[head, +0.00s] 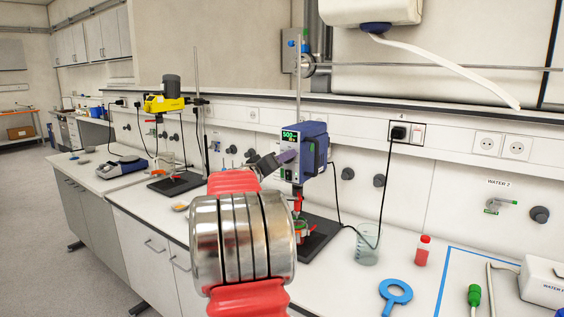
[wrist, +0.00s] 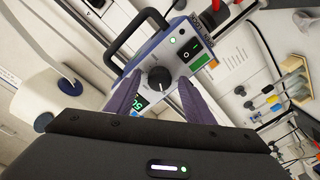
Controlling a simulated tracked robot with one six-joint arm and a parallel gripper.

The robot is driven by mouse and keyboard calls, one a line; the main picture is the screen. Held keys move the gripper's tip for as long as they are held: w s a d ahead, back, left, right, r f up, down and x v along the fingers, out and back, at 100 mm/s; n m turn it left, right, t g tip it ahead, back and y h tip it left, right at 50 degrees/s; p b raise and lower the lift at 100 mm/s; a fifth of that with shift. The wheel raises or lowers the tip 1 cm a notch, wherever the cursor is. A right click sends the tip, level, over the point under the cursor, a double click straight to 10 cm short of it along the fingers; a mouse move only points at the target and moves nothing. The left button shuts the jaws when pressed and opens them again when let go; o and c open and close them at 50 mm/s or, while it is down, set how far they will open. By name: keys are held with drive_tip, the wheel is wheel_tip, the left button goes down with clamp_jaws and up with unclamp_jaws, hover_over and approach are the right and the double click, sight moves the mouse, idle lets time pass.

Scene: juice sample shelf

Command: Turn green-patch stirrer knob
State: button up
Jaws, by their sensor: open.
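The blue overhead stirrer (head: 313,148) hangs on a stand, with a lit display reading about 500 (head: 291,135). In the wrist view the stirrer (wrist: 165,48) appears tilted, with its dark round knob (wrist: 158,77) facing me. A green patch (wrist: 200,62) is on its panel beside a black switch. My gripper (wrist: 160,79) is open. Its two purple fingers lie on either side of the knob in the picture, and I cannot tell if they touch it. In the head view my gripper (head: 288,157) is at the stirrer's front; my arm hides part of it.
A yellow stirrer (head: 165,103) stands farther left. A black cable hangs right of the blue stirrer.

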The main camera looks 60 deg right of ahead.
drive_tip(key=shift+d, duration=0.25)
drive_tip(key=shift+c, duration=0.5)
drive_tip(key=shift+a, duration=0.1)
drive_tip(key=c, duration=0.9)
